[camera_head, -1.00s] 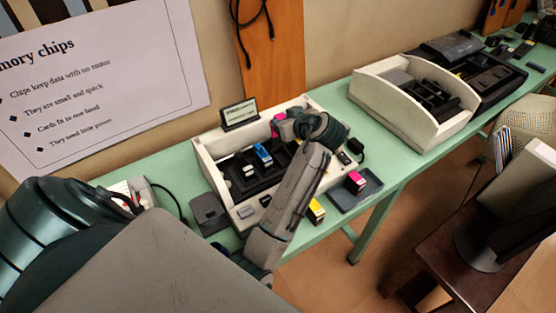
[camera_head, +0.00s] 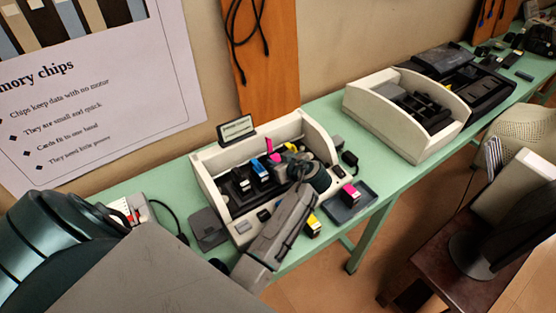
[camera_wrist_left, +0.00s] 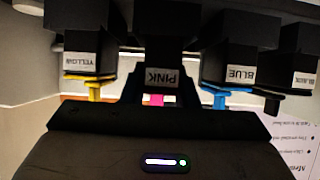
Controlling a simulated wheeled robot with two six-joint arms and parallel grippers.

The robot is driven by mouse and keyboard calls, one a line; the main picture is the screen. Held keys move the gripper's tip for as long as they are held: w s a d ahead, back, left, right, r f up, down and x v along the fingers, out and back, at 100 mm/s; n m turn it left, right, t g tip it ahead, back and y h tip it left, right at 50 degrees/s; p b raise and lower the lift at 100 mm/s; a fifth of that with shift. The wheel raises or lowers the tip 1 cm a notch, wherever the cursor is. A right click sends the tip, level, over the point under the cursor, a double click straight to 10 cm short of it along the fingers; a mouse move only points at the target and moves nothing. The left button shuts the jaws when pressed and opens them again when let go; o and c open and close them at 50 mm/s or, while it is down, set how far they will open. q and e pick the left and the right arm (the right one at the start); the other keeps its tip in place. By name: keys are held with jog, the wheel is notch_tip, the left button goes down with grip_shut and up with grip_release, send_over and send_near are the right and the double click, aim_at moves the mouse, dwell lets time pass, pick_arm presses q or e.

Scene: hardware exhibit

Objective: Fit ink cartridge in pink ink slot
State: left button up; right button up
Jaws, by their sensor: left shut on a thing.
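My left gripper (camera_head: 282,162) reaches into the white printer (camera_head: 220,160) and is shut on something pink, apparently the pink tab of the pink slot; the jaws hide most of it. In the left wrist view, the slot label reading PINK (camera_wrist_left: 161,78) is straight ahead, with the pink tab (camera_wrist_left: 157,99) below it at the gripper body. A pink ink cartridge (camera_head: 349,194) stands on a dark tray (camera_head: 367,204) right of the printer, apart from the gripper. A blue cartridge (camera_head: 260,171) sits in the printer. My right gripper is out of view.
A yellow cartridge (camera_head: 313,226) stands on the green table in front of the printer. YELLOW (camera_wrist_left: 80,64) and BLUE (camera_wrist_left: 241,74) labels flank the pink one closely. A small sign (camera_head: 236,128) tops the printer. A second white machine (camera_head: 375,105) stands further right.

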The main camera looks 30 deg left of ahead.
pick_arm(q)
jog(key=shift+f, duration=0.1)
jog(key=shift+f+b, duration=0.3)
jog(key=shift+b, duration=0.1)
jog(key=o, duration=1.1)
jog(key=shift+c, duration=0.2)
jog(key=shift+r, duration=0.1)
